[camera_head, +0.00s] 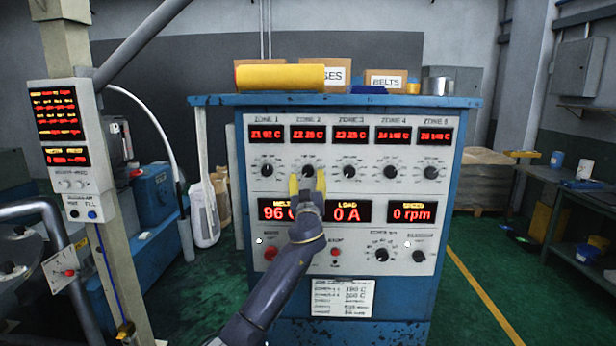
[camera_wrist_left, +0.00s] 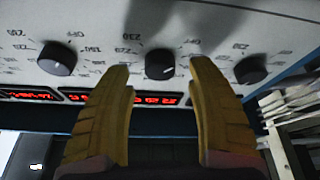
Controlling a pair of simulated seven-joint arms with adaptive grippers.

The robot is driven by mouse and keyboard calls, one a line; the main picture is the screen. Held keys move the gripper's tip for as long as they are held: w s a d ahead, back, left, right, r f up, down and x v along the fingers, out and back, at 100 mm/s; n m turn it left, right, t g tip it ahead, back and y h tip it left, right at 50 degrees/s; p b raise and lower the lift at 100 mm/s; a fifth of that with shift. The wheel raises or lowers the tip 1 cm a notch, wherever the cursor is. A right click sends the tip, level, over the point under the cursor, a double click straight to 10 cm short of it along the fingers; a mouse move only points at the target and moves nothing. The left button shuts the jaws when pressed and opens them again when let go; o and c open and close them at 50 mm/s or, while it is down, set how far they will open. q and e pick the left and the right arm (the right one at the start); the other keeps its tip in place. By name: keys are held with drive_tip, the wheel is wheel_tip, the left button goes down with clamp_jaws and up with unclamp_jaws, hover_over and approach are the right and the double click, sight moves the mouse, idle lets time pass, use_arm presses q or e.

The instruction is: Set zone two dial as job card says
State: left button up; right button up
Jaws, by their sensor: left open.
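The zone two dial (camera_head: 308,171) is a black knob under the second red display of the panel. In the left wrist view the same dial (camera_wrist_left: 160,65) has a white pointer mark and lies in the gap between my fingertips, with clear space on both sides. My left gripper (camera_head: 307,184), with yellow fingers, is open at this dial and holds nothing. I cannot tell whether the fingertips reach past the knob's face. The job card (camera_head: 342,297) is on the lower cabinet front; its small print is mostly unreadable. My right gripper is not in view.
The zone one dial (camera_head: 268,171) and zone three dial (camera_head: 349,172) sit close on either side. The zone two display (camera_head: 308,134) is lit above. A yellow roll (camera_head: 280,77) and boxes stand on the cabinet top. A post with a control box (camera_head: 68,150) stands at left.

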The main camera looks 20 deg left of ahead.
use_arm(q)
drive_tip(key=shift+x, duration=1)
drive_tip(key=shift+o, duration=0.2)
clamp_jaws()
